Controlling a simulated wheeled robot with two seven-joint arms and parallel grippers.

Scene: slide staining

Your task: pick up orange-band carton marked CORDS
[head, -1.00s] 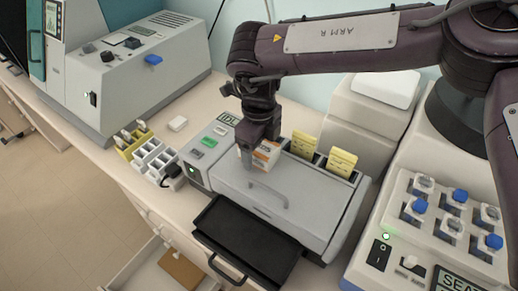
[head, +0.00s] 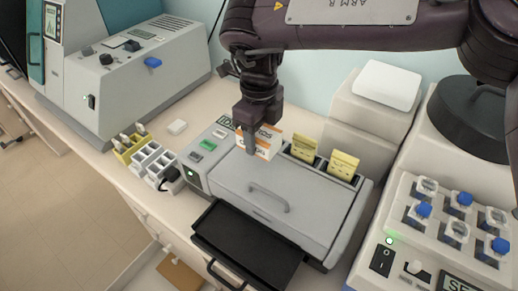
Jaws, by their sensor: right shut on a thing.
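The carton with an orange band (head: 264,144) is white, with partly readable lettering on its faces. It is at the back left of the grey staining machine's top (head: 275,205), beside two yellow cards. My right gripper (head: 254,141) comes down from above and is shut on the carton, covering part of its left side. I cannot tell whether the carton's base is clear of the machine. My left gripper is not in view.
Two yellow cards (head: 304,150) stand in slots right of the carton. A black tray (head: 248,245) juts from the machine's front. A slide rack (head: 155,160) stands left; a device with blue-capped vials (head: 424,209) stands right.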

